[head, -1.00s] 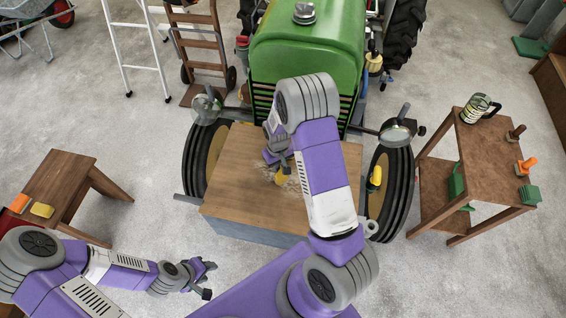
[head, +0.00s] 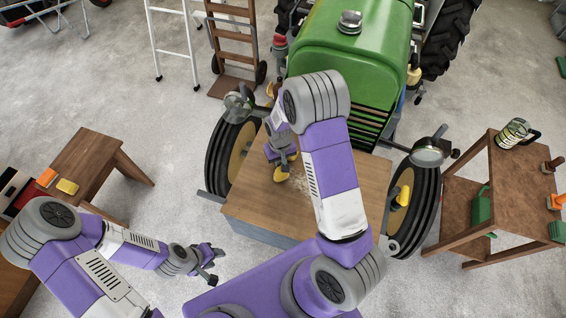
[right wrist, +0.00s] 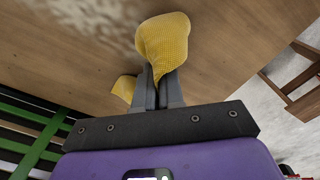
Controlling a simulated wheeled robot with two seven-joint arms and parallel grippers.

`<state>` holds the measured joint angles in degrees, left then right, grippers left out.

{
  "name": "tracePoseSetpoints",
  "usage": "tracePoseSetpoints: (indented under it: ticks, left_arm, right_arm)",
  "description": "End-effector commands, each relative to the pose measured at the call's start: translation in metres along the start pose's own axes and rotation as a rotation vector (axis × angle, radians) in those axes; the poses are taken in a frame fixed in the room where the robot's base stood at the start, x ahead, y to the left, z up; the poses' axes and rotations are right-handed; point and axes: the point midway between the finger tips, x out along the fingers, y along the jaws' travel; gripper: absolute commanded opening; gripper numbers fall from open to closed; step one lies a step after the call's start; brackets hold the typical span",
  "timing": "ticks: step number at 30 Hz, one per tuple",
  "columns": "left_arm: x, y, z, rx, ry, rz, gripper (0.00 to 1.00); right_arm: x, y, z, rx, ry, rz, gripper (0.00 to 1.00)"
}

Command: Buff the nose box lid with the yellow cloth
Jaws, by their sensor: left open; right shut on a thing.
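The nose box lid (head: 245,190) is a flat wooden top in front of the green tractor. A pale, dusty patch lies on it, just right of the cloth in the head view. My right gripper (head: 279,160) is shut on the yellow cloth (head: 281,174), over the left part of the lid. In the right wrist view the cloth (right wrist: 163,42) bulges from between the fingertips, against the wood. Whether it presses on the lid is hard to tell. My left gripper (head: 212,263) is open and empty, low over the floor left of the box.
A wooden bench (head: 90,165) at left holds an orange block and a yellow block (head: 67,187). A wooden stand (head: 515,170) at right holds a mug and a green can (head: 482,207). Headlamps (head: 428,152) flank the box. Floor between bench and box is clear.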

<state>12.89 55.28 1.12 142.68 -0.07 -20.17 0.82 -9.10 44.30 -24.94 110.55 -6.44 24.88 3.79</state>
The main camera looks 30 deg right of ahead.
Motion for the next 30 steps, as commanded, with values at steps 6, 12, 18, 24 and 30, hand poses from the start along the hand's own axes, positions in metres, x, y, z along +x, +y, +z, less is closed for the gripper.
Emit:
tracePoseSetpoints:
  ticks: [6, 12, 18, 24, 30]
  left_arm:
    - [-0.020, 0.007, 0.001, 0.000, 0.000, 0.000, 0.43]
    - [-0.033, 0.012, 0.002, 0.000, 0.000, 0.000, 0.43]
    - [-0.042, 0.016, 0.002, 0.000, 0.000, 0.000, 0.43]
    - [-0.042, 0.016, 0.002, 0.000, 0.000, 0.000, 0.43]
    - [-0.042, 0.016, 0.002, 0.000, 0.000, 0.000, 0.43]
  right_arm:
    - [-0.056, -0.001, 0.000, -0.003, 0.002, -0.001, 0.00]
    - [-0.073, -0.001, 0.000, -0.004, 0.000, -0.001, 0.00]
    - [-0.086, -0.001, 0.000, -0.004, 0.000, -0.001, 0.00]
    - [-0.088, -0.001, 0.000, -0.004, 0.000, 0.000, 0.00]
    - [-0.087, -0.001, 0.000, -0.004, 0.000, 0.000, 0.00]
